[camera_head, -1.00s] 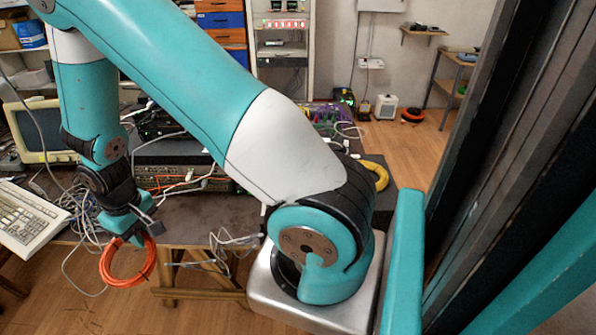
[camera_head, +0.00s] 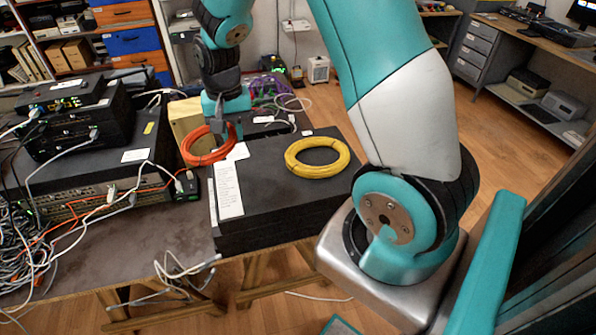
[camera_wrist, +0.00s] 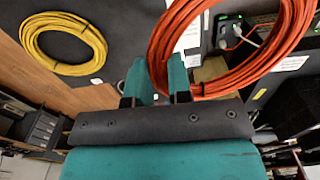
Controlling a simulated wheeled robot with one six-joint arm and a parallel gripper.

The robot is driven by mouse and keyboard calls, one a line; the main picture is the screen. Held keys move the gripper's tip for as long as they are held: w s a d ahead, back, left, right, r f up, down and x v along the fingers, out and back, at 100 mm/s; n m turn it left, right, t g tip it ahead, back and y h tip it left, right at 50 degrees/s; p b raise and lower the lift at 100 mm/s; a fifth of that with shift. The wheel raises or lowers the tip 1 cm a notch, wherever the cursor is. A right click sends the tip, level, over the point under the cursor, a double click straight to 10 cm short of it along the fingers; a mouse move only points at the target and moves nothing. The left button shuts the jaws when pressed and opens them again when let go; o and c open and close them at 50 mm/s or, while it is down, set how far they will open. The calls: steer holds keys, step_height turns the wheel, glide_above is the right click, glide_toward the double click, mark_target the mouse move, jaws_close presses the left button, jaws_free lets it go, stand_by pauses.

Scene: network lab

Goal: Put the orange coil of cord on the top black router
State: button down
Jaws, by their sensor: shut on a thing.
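The orange coil of cord (camera_head: 203,160) hangs from my gripper (camera_head: 226,119). In the wrist view the gripper (camera_wrist: 158,82) is shut on one side of the orange coil (camera_wrist: 272,60), and the loop extends to the right. In the head view the coil is in front of a beige box, between the router stack and a large black case. I cannot tell whether it touches anything below. The top black router (camera_head: 62,94) lies at the left, on top of a stack of black devices, with lights on its front. The gripper is to the right of that stack.
A yellow coil (camera_head: 317,170) lies on the large black case (camera_head: 270,205). White papers lie at the case's left edge. Cables run from the stack's fronts, with a tangle at the lower left. The bare desk front (camera_head: 165,228) has some free room.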

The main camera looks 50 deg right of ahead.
mark_target(270, 179)
steer(key=s+d+r+m+b, duration=0.4)
steer(key=s+d+r+m, duration=0.15)
steer(key=m, duration=0.35)
steer(key=shift+m, duration=0.3)
steer(key=f, duration=0.6)
steer(key=f+p, duration=0.1)
steer(key=f, duration=0.5)
steer(key=w+f, duration=0.1)
steer(key=f, duration=0.6)
steer(key=shift+f, duration=0.1)
steer(key=shift+f, duration=0.2)
steer(key=c, duration=1)
jaws_free()
steer(key=shift+c, duration=0.2)
steer(key=shift+r, duration=0.15)
